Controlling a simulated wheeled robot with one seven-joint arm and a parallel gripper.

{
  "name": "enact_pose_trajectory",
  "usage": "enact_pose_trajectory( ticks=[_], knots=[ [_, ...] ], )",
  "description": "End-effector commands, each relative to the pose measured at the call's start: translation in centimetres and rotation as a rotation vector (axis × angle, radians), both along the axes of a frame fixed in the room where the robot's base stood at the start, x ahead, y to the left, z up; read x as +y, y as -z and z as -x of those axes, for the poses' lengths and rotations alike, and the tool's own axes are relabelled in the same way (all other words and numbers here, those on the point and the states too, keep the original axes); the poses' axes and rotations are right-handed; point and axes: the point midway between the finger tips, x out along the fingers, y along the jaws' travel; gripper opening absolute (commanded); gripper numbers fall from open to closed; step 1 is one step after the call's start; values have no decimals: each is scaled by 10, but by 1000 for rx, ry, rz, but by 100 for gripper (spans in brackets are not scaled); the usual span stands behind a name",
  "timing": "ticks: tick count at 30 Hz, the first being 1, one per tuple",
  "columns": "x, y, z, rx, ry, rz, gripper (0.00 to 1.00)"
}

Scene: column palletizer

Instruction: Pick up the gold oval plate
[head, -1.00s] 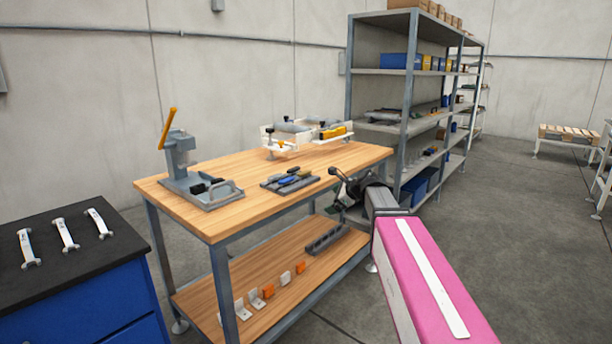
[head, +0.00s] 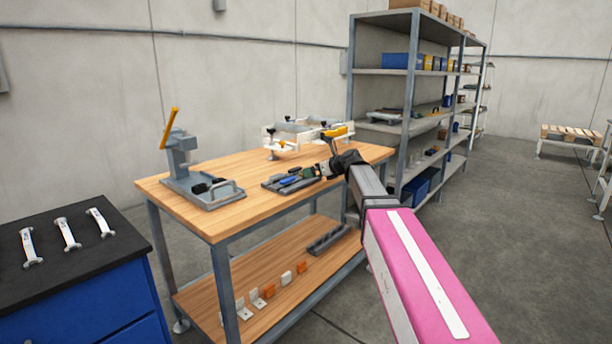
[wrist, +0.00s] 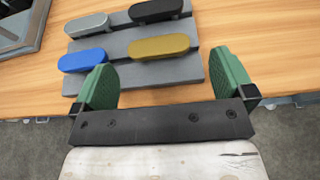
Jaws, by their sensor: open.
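The gold oval plate (wrist: 159,46) lies on a grey rack (wrist: 178,70) on the wooden table, in the wrist view. A blue oval plate (wrist: 83,60) is to its left, a silver one (wrist: 87,25) at the far left, and a black one (wrist: 155,10) beyond it. My gripper (wrist: 165,75) is open, its green fingers apart and empty on the near side of the gold plate. In the head view my gripper (head: 318,171) is at the right end of the rack (head: 270,187), and the gold plate cannot be made out there.
A grey lever press (head: 195,180) stands at the table's left, and a white fixture (head: 282,146) at its back. A lower shelf (head: 240,275) holds small brackets. A tall shelving unit (head: 405,110) stands behind to the right. The table's front middle is clear.

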Motion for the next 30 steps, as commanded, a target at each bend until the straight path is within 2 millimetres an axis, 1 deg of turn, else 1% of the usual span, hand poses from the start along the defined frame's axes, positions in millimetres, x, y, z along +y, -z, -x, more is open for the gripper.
enact_pose_trajectory(
  ticks=[9, 12, 18, 20, 21, 22, 23, 30],
  knots=[
    [32, 17, -22, 0, -2, 1, 100],
    [36, 20, -25, 0, 0, 1, 100],
    [36, 20, -24, 0, 1, 2, 100],
    [36, 20, -24, 0, 1, 2, 80],
    [36, 20, -24, 0, 0, 1, 67],
    [36, 20, -24, 0, 0, 1, 58],
    [36, 20, -24, 0, 0, 1, 55],
    [36, 20, -24, 0, 0, 1, 55]
  ],
)
